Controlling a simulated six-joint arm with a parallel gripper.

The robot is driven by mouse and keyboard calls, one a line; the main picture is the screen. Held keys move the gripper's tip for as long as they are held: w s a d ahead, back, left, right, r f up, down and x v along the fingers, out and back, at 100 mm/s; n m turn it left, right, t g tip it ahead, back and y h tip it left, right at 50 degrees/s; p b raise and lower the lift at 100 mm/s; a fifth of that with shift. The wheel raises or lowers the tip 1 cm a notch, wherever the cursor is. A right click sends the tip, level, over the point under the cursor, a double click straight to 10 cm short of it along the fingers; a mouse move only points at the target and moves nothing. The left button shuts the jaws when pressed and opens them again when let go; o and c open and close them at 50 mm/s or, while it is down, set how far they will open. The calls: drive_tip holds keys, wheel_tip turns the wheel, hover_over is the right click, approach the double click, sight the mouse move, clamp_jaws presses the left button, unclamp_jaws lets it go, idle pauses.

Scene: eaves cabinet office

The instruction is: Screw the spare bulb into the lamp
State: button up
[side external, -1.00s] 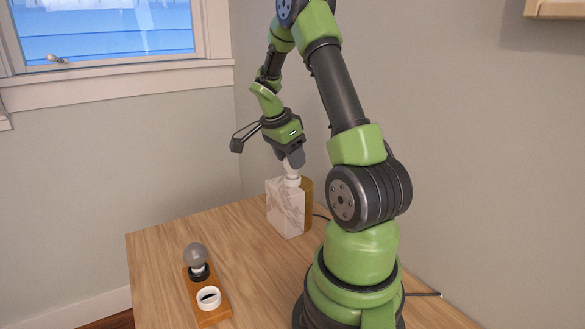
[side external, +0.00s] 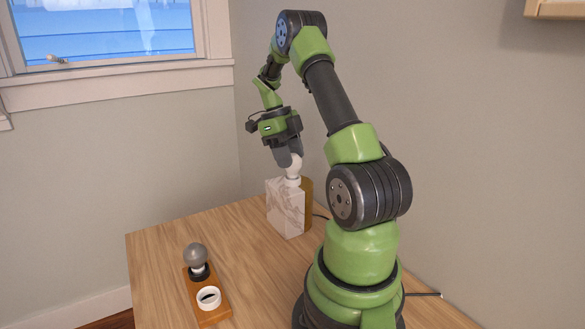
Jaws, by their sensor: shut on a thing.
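The lamp (side external: 286,208) is a white marbled block with a brass-coloured side, standing near the back of the wooden table. A white bulb (side external: 293,171), apparently the spare one, is upright at the socket on top of the lamp. My gripper (side external: 290,160) points down from above and is shut on this bulb. The fingers hide part of its globe, and I cannot tell how deep its base sits. A grey, dark-looking bulb (side external: 195,256) stands in the black ring of a wooden holder (side external: 213,317) at the front left.
The holder's white ring (side external: 209,298) is empty. The wooden table (side external: 255,260) is clear between the holder and the lamp. A dark cord (side external: 321,217) runs from behind the lamp towards my arm. The walls are behind, with a window (side external: 105,35) at upper left.

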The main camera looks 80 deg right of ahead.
drive_tip(key=m+y, duration=0.1)
drive_tip(key=m, duration=0.2)
drive_tip(key=shift+s+d, duration=0.1)
drive_tip(key=shift+d, duration=0.1)
drive_tip(key=m, duration=0.2)
drive_tip(key=m+t+y, duration=0.1)
drive_tip(key=m, duration=0.2)
drive_tip(key=shift+s+t, duration=0.1)
drive_tip(key=shift+t, duration=0.2)
drive_tip(key=o, duration=1)
